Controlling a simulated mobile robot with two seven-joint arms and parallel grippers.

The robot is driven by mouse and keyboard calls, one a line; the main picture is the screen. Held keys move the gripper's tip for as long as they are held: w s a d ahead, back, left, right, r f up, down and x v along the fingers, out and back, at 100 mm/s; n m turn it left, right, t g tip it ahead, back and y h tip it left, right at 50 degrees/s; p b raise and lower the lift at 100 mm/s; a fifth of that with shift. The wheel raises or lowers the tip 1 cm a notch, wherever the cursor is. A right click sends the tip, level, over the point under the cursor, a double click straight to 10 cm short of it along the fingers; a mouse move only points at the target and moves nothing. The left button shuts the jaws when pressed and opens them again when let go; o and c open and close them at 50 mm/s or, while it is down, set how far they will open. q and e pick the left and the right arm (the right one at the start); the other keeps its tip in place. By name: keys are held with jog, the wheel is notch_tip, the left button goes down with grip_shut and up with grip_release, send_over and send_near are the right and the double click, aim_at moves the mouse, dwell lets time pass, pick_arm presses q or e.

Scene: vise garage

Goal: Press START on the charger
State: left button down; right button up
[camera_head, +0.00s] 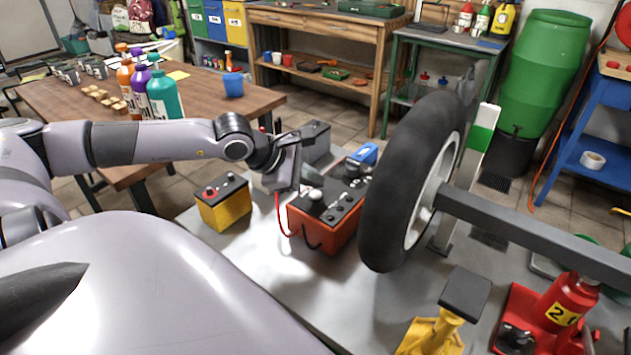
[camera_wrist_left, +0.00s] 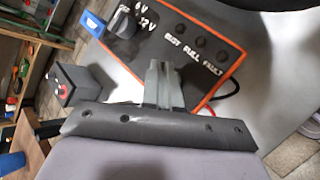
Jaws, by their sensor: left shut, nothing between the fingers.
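The charger (camera_head: 322,232) is an orange-red box with a black top panel, standing on the grey bench. In the left wrist view its panel (camera_wrist_left: 205,28) shows a dark knob beside 6V and 12V marks and several small round lamps over white lettering, including FULL and FAULT. I cannot make out a START label; part of the panel is hidden by the fingers. My left gripper (camera_head: 308,178) is shut and empty, over the near-left part of the panel. Its fingers (camera_wrist_left: 160,84) also show in the wrist view; contact cannot be told. My right gripper is not in view.
A wheel (camera_head: 405,180) stands close to the charger's right. A yellow battery (camera_head: 223,204) is at its left, a dark battery (camera_head: 317,139) behind. A blue object (camera_head: 365,154) is at its far end. A yellow stand (camera_head: 432,335) and red jack (camera_head: 560,300) are front right.

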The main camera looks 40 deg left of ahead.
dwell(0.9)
pick_arm(q)
jog(key=shift+f+b, duration=0.45)
jog(key=shift+b, duration=0.05)
jog(key=shift+f+b, duration=0.35)
jog(key=shift+f, duration=0.05)
dwell(0.4)
jog(key=shift+r, duration=0.15)
dwell(0.3)
jog(key=shift+r+p, duration=0.7)
jog(key=shift+p, duration=0.05)
jog(key=shift+r, duration=0.1)
